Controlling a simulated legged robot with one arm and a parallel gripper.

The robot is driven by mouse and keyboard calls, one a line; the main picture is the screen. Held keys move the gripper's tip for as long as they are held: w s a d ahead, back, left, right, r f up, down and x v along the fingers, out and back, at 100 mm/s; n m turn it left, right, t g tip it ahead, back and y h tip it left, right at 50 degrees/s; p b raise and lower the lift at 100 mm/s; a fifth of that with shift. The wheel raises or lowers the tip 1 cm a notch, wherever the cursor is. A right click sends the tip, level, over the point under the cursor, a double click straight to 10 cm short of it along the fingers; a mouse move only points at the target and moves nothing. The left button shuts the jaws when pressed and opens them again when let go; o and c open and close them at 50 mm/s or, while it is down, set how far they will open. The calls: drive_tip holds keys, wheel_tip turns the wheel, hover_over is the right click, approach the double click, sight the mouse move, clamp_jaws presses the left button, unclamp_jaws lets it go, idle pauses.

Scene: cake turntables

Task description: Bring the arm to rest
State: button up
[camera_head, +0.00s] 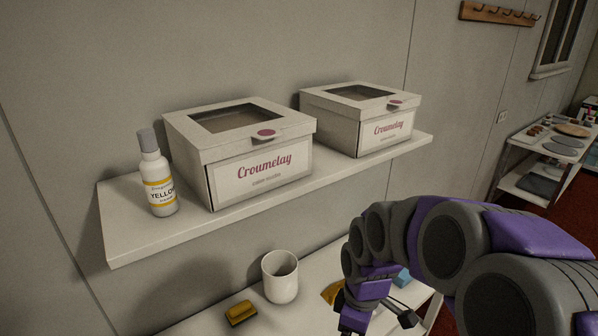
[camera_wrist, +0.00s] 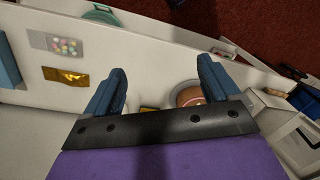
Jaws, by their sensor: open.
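My gripper (camera_head: 376,315) hangs from my grey and purple arm, low at the right of the head view, in front of the lower surface. In the wrist view, the two blue fingers of my gripper (camera_wrist: 162,78) stand wide apart with nothing held between them. Part of the white surface and the red floor show beyond them. My arm hides part of the lower surface in the head view.
A wall shelf (camera_head: 112,225) bears a yellow-labelled bottle (camera_head: 157,178) and two Croumelay boxes (camera_head: 258,175) (camera_head: 385,133). Below, a white cup (camera_head: 281,278) and a yellow-black block (camera_head: 241,313) stand left of my gripper. A gold packet (camera_wrist: 65,77) lies flat in the wrist view.

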drive_tip(key=s+d+r+m, duration=0.1)
drive_tip(key=s+r+m, duration=0.1)
drive_tip(key=s+m, duration=0.4)
drive_tip(key=s+d+r+m+g, duration=0.1)
drive_tip(key=s+m, duration=0.5)
drive_tip(key=s, duration=0.9)
drive_tip(key=shift+s+d+r+m, duration=0.4)
drive_tip(key=shift+d+r, duration=0.05)
drive_tip(key=shift+d, duration=0.1)
